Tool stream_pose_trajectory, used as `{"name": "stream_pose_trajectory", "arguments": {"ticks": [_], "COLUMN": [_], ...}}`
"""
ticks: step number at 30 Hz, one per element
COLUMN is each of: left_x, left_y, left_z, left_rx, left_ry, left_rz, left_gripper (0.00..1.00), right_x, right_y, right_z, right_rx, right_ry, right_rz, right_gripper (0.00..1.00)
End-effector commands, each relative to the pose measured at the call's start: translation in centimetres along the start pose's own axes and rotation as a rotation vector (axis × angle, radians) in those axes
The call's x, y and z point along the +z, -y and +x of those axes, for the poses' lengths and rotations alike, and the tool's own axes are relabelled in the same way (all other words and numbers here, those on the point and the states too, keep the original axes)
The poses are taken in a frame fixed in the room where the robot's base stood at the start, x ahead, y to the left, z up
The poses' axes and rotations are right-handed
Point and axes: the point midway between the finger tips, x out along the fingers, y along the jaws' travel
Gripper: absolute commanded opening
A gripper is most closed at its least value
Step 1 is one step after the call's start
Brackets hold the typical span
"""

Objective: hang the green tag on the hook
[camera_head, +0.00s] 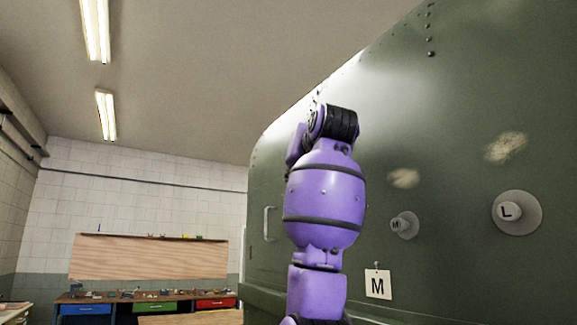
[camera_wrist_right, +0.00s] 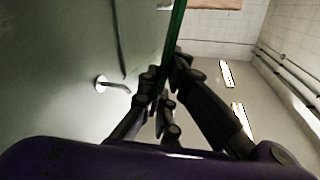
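The green tag (camera_wrist_right: 176,25) shows edge-on in the right wrist view as a thin green strip between the fingers. My right gripper (camera_wrist_right: 164,82) is shut on it. A hook (camera_wrist_right: 103,83) with a pale round base and a thin rod sticks out of the green panel, left of the fingers. The tag and the hook's rod look apart; the depth between them is hard to judge. In the head view a purple arm of mine rises in the middle, and neither the tag nor a gripper can be made out there. My left gripper is in neither view.
The green fuselage wall (camera_head: 460,130) fills the right side. It carries a white M card (camera_head: 378,284) on a small peg, a disc marked L (camera_head: 517,213), a smaller disc (camera_head: 404,225) and a pale handle (camera_head: 269,223). A workbench (camera_head: 150,297) stands at the back left.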

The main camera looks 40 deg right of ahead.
Motion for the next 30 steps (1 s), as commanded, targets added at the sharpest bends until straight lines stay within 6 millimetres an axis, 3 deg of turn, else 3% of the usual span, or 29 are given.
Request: {"name": "stream_pose_trajectory", "arguments": {"ticks": [17, 30], "left_x": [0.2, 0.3], "left_y": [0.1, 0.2], "left_z": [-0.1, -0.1], "left_rx": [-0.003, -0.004], "left_ry": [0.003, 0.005], "left_rz": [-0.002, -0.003], "left_gripper": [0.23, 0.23], "right_x": [-0.3, 0.7], "right_y": [-3.4, -5.1], "right_z": [1.0, 1.4], "right_rx": [0.0, 0.01], "right_ry": [0.0, 0.006], "right_rz": [0.0, 0.003], "right_gripper": [0.0, 0.0]}}
